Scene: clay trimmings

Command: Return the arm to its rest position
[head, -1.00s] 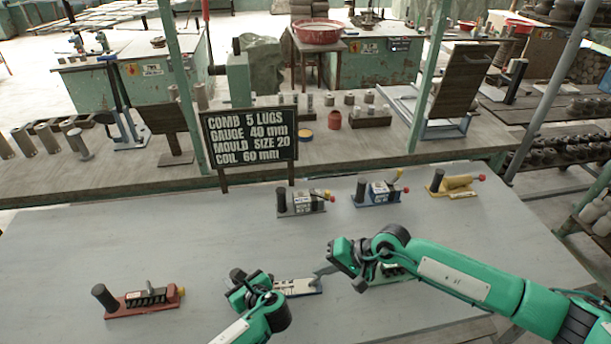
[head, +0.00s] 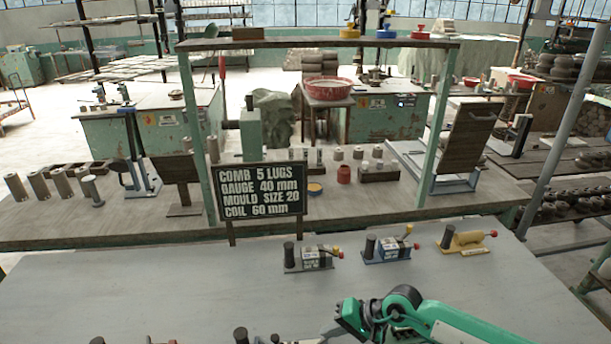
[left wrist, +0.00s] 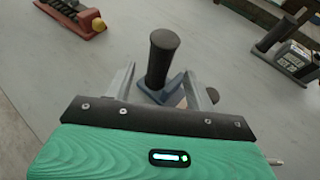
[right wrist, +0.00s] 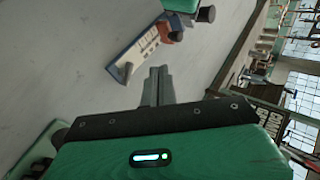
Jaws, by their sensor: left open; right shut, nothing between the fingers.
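My right arm (head: 450,325) reaches in from the right in the head view, low over the grey table. Its gripper (head: 338,330) is shut and empty; in the right wrist view its closed fingers (right wrist: 157,86) are just apart in the picture from a blue-and-white tool (right wrist: 143,46). My left gripper (left wrist: 163,82) is open in the left wrist view, its fingers on either side of a dark upright handle (left wrist: 163,55) on a blue base. Whether they touch it I cannot tell. In the head view the left arm is cut off by the lower edge.
A grey tool (head: 308,259), a blue tool (head: 388,250) and a yellow tool (head: 464,241) stand in a row behind my right gripper. A black sign (head: 262,190) stands behind them before the wooden bench (head: 120,215). A red tool (left wrist: 75,15) shows in the left wrist view. The left table surface is mostly clear.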

